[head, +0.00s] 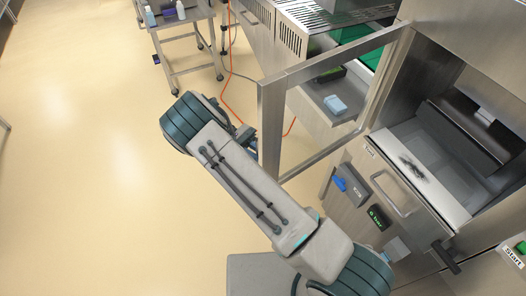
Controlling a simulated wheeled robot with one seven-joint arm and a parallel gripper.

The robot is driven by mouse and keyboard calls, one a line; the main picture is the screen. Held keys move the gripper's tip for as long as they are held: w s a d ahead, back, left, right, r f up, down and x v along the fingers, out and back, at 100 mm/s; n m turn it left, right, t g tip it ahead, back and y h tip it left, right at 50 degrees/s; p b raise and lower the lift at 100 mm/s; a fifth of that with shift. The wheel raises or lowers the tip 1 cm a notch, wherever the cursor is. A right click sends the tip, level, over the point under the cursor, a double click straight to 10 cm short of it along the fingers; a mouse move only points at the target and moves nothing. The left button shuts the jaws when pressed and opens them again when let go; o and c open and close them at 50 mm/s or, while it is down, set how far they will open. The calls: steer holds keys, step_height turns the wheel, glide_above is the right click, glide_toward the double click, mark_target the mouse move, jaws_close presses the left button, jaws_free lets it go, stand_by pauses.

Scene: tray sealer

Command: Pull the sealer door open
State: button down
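The sealer door (271,120) is a metal frame with a see-through middle. It stands swung out from the sealer (450,45), extending left from the machine's upper side, and the sealer's front opening (465,140) is uncovered. My arm reaches up and left from the lower right. My gripper (246,137) is at the arm's far end, just left of the door's free outer edge. Most of the gripper is hidden by my arm, so I cannot tell whether its fingers are open or shut, or whether they touch the door.
A drawer-like front with a bar handle (390,195) and a green display (378,217) lies below the opening. A blue block (335,105) sits on a ledge behind the door. A metal cart (185,45) stands at the back. An orange cable (225,90) runs over the floor. The left floor is clear.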

stand_by(0.3)
steer(key=c, duration=1.8)
jaws_free()
steer(key=shift+a, duration=0.15)
steer(key=shift+o, duration=0.2)
steer(key=shift+r, duration=0.1)
